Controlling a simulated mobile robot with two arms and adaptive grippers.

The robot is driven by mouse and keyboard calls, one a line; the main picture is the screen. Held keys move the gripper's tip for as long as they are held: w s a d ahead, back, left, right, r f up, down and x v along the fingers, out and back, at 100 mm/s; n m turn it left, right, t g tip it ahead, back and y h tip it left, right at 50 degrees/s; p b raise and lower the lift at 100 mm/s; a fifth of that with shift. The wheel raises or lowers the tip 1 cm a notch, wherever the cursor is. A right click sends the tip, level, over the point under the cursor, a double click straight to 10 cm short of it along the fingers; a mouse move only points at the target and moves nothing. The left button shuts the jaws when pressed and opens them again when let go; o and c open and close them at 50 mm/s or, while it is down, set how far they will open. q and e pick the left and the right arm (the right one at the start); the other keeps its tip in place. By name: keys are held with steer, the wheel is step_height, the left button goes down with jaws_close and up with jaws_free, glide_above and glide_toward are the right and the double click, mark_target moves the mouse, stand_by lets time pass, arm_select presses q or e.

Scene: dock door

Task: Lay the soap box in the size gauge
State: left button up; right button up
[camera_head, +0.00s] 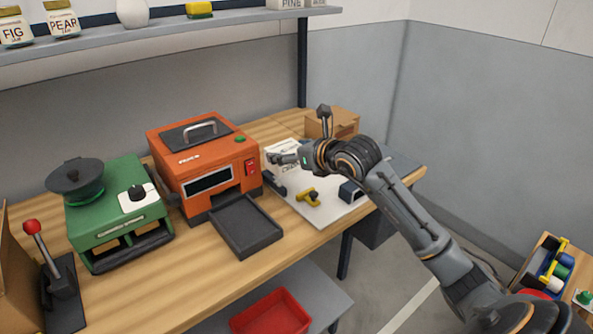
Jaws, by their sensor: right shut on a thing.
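My right gripper (277,158) reaches in from the right over the back of the bench, beside the orange machine. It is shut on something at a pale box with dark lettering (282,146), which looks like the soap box. The fingers and wrist cover part of it, and the lettering is too small to read. A white board (325,212) lies below, with a dark grey piece (275,185) at its left and a dark block (350,191) at its right. I cannot tell which of these is the size gauge. My left gripper is out of view.
The orange machine (205,165) with a dark tray (246,226) stands left of the board. A yellow tool (308,196) lies on the board. A cardboard box (340,122) stands behind my wrist. A green machine (117,213) is further left. The front bench strip is clear.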

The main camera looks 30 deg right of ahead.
mark_target(292, 146)
steer(key=w+d, duration=0.1)
steer(key=w+d+f, duration=0.1)
steer(key=w+d+p, duration=0.1)
steer(key=shift+w+f, duration=0.35)
steer(key=w+d+f, duration=0.2)
steer(key=f, duration=0.1)
steer(key=w+d+f, duration=0.1)
steer(key=f, duration=0.1)
steer(key=shift+w+f, duration=0.15)
steer(key=shift+w, duration=0.1)
steer(key=shift+w+d+f, duration=0.25)
steer(key=shift+w+f, duration=0.05)
steer(key=shift+f, duration=0.2)
step_height(292, 146, down, 2)
steer(key=shift+f+p, duration=0.15)
steer(key=shift+p, duration=0.45)
steer(key=shift+f, duration=0.45)
steer(key=shift+f, duration=0.1)
steer(key=o, duration=1.4)
steer(key=shift+f, duration=0.1)
